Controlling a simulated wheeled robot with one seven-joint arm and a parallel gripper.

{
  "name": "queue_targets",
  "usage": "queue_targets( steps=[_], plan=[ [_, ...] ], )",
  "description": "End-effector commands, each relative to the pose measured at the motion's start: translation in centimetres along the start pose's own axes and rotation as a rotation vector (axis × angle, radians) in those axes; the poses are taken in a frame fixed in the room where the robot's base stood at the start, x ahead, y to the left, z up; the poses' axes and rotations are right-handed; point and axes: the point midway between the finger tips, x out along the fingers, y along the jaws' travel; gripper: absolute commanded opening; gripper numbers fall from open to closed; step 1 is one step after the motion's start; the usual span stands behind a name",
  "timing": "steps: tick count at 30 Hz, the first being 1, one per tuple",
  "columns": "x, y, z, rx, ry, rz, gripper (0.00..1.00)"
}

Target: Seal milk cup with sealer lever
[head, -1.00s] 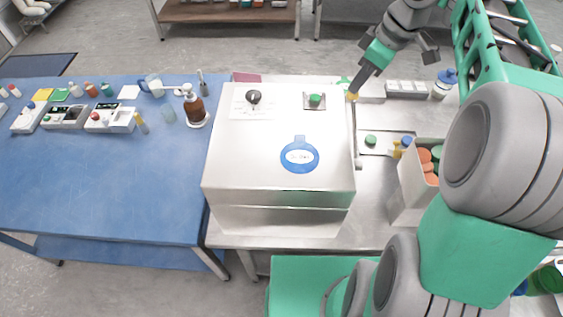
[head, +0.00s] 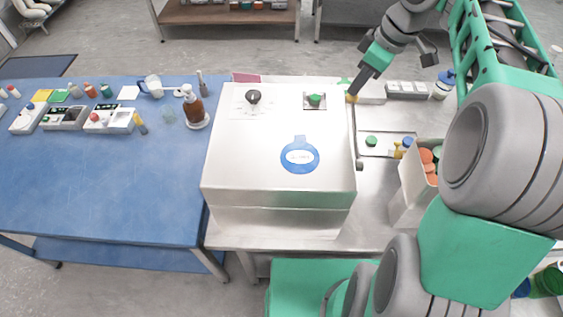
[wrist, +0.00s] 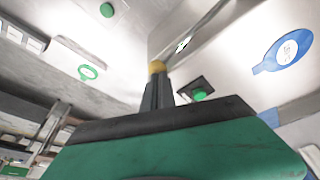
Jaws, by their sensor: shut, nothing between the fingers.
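The sealer, a large white box (head: 250,170), stands on the steel bench with a round blue label (head: 300,156), a black knob (head: 254,96) and a green button (head: 315,99) on top. A thin grey lever bar (head: 355,130) runs along its right side to a dark end (head: 359,165). My gripper (head: 353,95) is at the box's far right corner by the bar's far end. In the wrist view the fingers (wrist: 157,85) are shut, with a yellow piece (wrist: 157,67) at their tips; I cannot tell whose it is. I cannot make out a milk cup inside the sealer.
Right of the sealer are a small plate with a green button (head: 371,141), yellow and blue bottles, and an open carton (head: 408,192). A blue table (head: 100,190) on the left holds trays, a brown bottle (head: 193,106) and glassware; its front is clear.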

Motion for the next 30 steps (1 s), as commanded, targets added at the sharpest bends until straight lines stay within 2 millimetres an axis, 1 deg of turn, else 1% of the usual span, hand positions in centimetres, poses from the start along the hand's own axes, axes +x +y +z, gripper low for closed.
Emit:
queue_targets(
  steps=[6,16,25,30],
  plan=[
    [0.9,0.2,0.1,0.0,0.0,-0.001,0.0],
    [0.9,0.2,0.1,0.0,0.0,-0.001,0.0],
    [1.9,0.4,0.3,0.001,0.0,-0.001,0.0],
    [1.8,0.4,0.3,0.001,0.0,-0.001,0.0]
  ],
)
